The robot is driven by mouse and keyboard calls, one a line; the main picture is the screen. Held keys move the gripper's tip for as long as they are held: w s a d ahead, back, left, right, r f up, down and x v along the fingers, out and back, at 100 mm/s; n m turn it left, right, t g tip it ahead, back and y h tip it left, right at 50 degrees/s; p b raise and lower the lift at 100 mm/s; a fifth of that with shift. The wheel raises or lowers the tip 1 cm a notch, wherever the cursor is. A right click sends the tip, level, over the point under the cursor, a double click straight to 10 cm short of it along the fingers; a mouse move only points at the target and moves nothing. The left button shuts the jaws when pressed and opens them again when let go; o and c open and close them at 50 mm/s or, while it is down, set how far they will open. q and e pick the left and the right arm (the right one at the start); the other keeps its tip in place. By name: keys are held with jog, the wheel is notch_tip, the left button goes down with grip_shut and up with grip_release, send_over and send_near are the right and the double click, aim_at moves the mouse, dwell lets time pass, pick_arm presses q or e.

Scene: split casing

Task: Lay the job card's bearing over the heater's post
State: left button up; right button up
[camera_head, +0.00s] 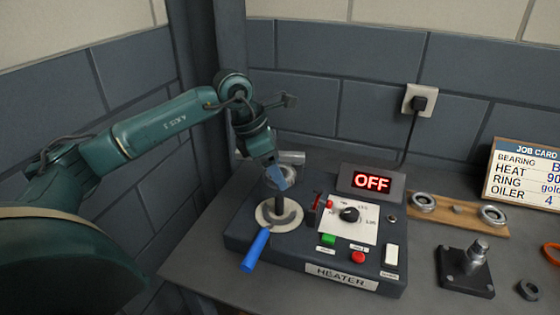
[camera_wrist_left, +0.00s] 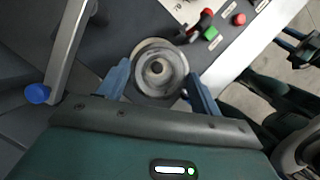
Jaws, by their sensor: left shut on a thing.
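My left gripper (camera_head: 278,180) is shut on a grey metal bearing (camera_wrist_left: 142,83), which shows as a ring between the blue fingers in the wrist view. In the head view the bearing sits over the dark post (camera_head: 280,203) of the heater (camera_head: 240,232), partly hidden by the fingers. Most of the post stands clear below it. In the wrist view a round end shows in the ring's hole. The job card (camera_head: 522,172) stands at the right; its bearing line is cut off after "B". Dark parts at the wrist view's right edge may be my right gripper.
A blue-handled tool (camera_head: 255,250) with a dark hooked end lies at the post's foot. A grey bar (camera_wrist_left: 68,50) with a blue end is behind the post. The display (camera_head: 371,182) reads OFF. Two other bearings lie on a wooden board (camera_head: 458,211), behind a black stand (camera_head: 466,272).

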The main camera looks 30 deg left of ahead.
pick_arm(q)
jog(key=shift+s+f, duration=0.1)
jog(key=shift+f, duration=0.45)
jog(key=shift+f+b, duration=0.85)
jog(key=shift+f, duration=0.05)
jog(key=shift+r, duration=0.15)
pick_arm(e)
jog(key=shift+a+f, duration=0.3)
jog(key=shift+a, duration=0.15)
jog(key=shift+d+f, duration=0.1)
jog(key=shift+d, duration=0.05)
jog(key=shift+f, duration=0.1)
